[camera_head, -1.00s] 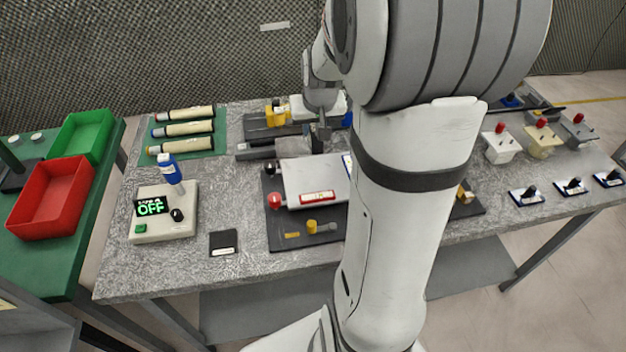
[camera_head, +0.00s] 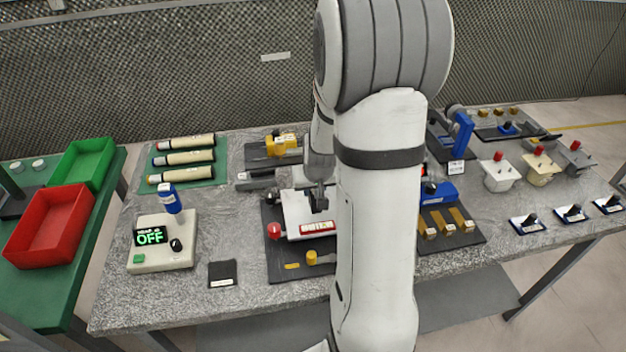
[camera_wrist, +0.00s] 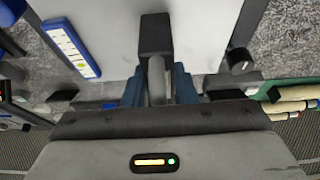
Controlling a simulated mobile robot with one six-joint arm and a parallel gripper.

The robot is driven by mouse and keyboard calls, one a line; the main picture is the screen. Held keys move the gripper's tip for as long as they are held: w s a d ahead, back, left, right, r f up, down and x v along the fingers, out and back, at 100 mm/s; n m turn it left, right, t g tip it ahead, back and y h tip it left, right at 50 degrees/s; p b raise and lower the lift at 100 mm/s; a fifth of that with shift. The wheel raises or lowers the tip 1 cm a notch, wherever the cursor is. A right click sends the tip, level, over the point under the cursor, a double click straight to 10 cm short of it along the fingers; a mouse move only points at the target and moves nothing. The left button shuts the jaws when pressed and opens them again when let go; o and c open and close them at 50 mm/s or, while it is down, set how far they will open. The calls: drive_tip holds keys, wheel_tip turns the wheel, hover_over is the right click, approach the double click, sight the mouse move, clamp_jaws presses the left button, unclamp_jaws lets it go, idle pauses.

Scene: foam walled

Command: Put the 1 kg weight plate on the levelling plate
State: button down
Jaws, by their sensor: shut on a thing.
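The white levelling plate (camera_head: 305,213) lies on a dark base in the middle of the table, with a red-lettered label on its front edge. It also fills the top of the wrist view (camera_wrist: 205,30). My gripper (camera_head: 319,190) points down over it, left of my arm. In the wrist view its bluish fingers (camera_wrist: 158,88) are shut on a grey grip. A dark block (camera_wrist: 155,35) in line with this grip appears to be the 1 kg weight plate; its marking is not visible. I cannot tell whether it touches the levelling plate. My arm hides the levelling plate's right side.
A red ball knob (camera_head: 274,231) and a yellow knob (camera_head: 311,257) sit by the levelling plate. A beige box reading OFF (camera_head: 163,243) stands at the left. A blue device (camera_head: 438,192) stands to the right.

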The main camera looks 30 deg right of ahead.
idle(0.3)
drive_tip(key=c, duration=1.2)
unclamp_jaws()
drive_tip(key=shift+f, duration=0.1)
drive_tip(key=shift+o, duration=0.2)
drive_tip(key=shift+s+r, duration=0.15)
drive_tip(key=shift+r, duration=0.5)
drive_tip(key=v, duration=1.1)
drive_tip(key=s+a+r+n+g+y, duration=0.1)
drive_tip(key=s+a+r+n, duration=0.2)
drive_tip(key=s+a, duration=1)
drive_tip(key=shift+s+r+b, duration=0.3)
drive_tip(key=shift+s+r, duration=0.3)
drive_tip(key=shift+s, duration=0.45)
drive_tip(key=shift+a, duration=0.15)
